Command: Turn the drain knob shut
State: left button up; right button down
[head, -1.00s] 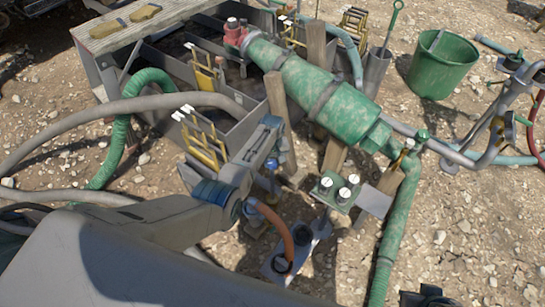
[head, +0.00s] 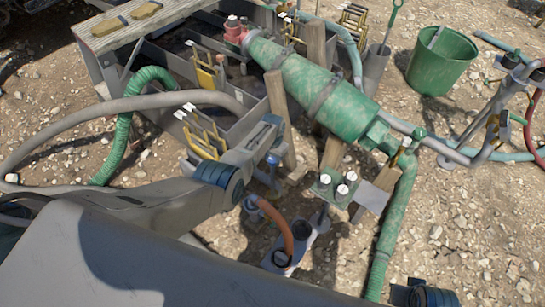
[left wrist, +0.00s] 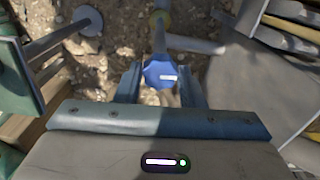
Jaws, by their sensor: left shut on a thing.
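The blue drain knob (left wrist: 161,72) shows in the left wrist view, with a white bar mark lying nearly level across it. My left gripper (left wrist: 160,88) has one finger on each side of the knob and is shut on it. In the head view my left gripper (head: 273,150) is beside the tank's near corner, pointing down. A little blue (head: 272,161) of the knob shows there, mostly hidden by the gripper.
The grey tank (head: 237,133) stands behind, with yellow-handled gates. A green pump body (head: 320,95) rests on wooden posts. An orange hose (head: 283,228) and a green stand with white-topped knobs (head: 335,186) are close on the right. A green bucket (head: 440,62) stands farther off.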

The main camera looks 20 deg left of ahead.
aim_at(273, 159)
pick_arm(q)
jog(key=shift+m, duration=0.5)
pick_arm(e)
jog(key=shift+f, duration=0.4)
pick_arm(q)
jog(key=o, duration=1)
pick_arm(e)
jog(key=shift+r, duration=0.1)
pick_arm(q)
jog(key=shift+r, duration=0.25)
notch_tip(273, 159, up, 4)
jog(key=shift+f+p, duration=0.15)
jog(key=shift+p, duration=1.1)
notch_tip(273, 159, up, 7)
jog(key=shift+f+p, duration=0.2)
jog(key=shift+p, duration=0.75)
pick_arm(e)
notch_tip(273, 159, down, 14)
jog(key=s+d+g, duration=0.1)
jog(key=s, duration=0.1)
jog(key=shift+s+d, duration=0.15)
jog(key=shift+s, duration=0.25)
jog(key=shift+r, duration=0.1)
